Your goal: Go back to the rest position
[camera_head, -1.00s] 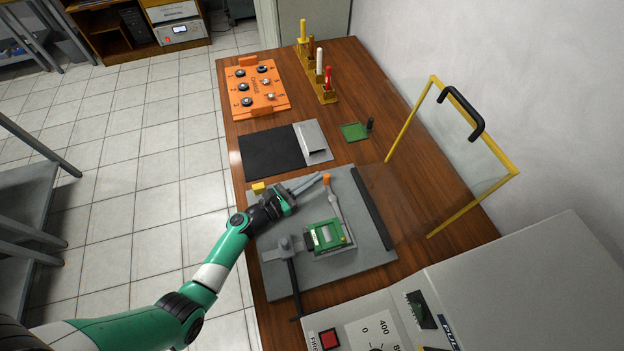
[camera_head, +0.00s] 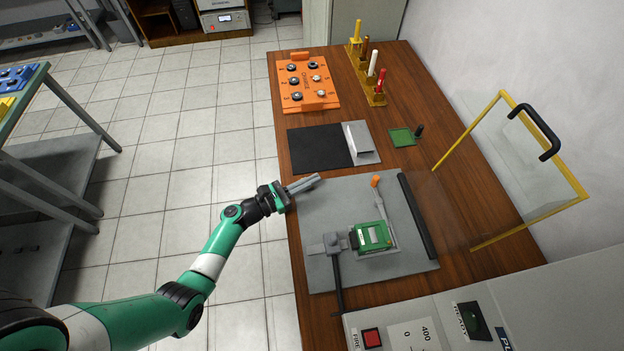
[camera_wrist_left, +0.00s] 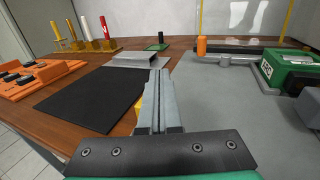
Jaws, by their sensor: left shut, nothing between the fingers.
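My left gripper (camera_head: 308,182) is shut and empty, above the left edge of the grey plate (camera_head: 318,240). In the left wrist view its fingers (camera_wrist_left: 160,85) lie together, with the grey plate (camera_wrist_left: 225,130) below and to the right. A small yellow thing is partly hidden behind the fingers there. The green block (camera_head: 371,237) sits in a fixture on the plate, apart from the gripper. An orange-tipped lever (camera_head: 376,181) stands beside it. My right gripper is not in view.
A black mat (camera_head: 318,150) and an orange tray (camera_head: 308,82) lie farther back. A yellow-framed clear guard (camera_head: 525,165) stands open at the right, and a grey control box (camera_head: 440,320) at the front. Open floor lies left of the table.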

